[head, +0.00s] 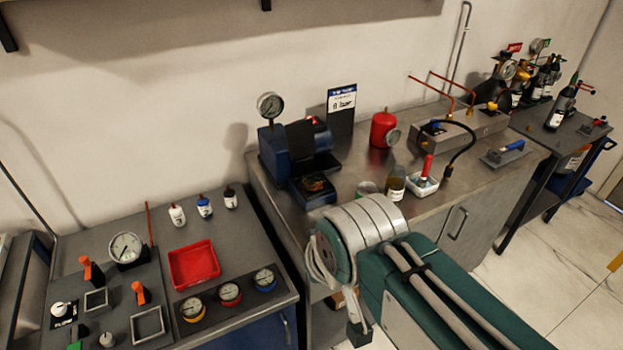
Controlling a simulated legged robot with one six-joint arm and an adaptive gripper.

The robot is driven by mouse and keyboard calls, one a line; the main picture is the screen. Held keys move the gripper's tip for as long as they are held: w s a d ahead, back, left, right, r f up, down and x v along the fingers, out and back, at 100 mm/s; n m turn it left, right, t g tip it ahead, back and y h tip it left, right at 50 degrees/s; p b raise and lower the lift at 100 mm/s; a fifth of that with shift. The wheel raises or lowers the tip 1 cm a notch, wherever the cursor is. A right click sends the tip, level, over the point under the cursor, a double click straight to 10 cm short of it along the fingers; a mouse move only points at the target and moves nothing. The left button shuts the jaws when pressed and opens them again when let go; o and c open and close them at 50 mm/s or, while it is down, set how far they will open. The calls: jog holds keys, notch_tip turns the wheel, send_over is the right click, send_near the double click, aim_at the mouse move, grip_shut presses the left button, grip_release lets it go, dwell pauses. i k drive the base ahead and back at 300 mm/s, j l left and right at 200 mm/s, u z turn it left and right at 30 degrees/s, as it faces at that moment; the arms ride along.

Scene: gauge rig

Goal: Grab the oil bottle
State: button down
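A small bottle with amber-brown contents (396,185) stands upright near the front edge of the middle bench, just beyond my arm; it looks like the oil bottle, though its label is too small to read. My green and grey arm fills the lower right. My gripper cannot be made out in the head view.
Next to the amber bottle are a greenish round cup (367,189) and a white tray (422,187) with a red-handled tool. A blue device with a gauge (290,150) and a red canister (383,130) stand behind. The left bench holds a red tray (194,264) and several gauges.

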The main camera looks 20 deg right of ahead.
aim_at(396, 181)
jog(key=l+z, duration=0.2)
jog(key=z, duration=1.45)
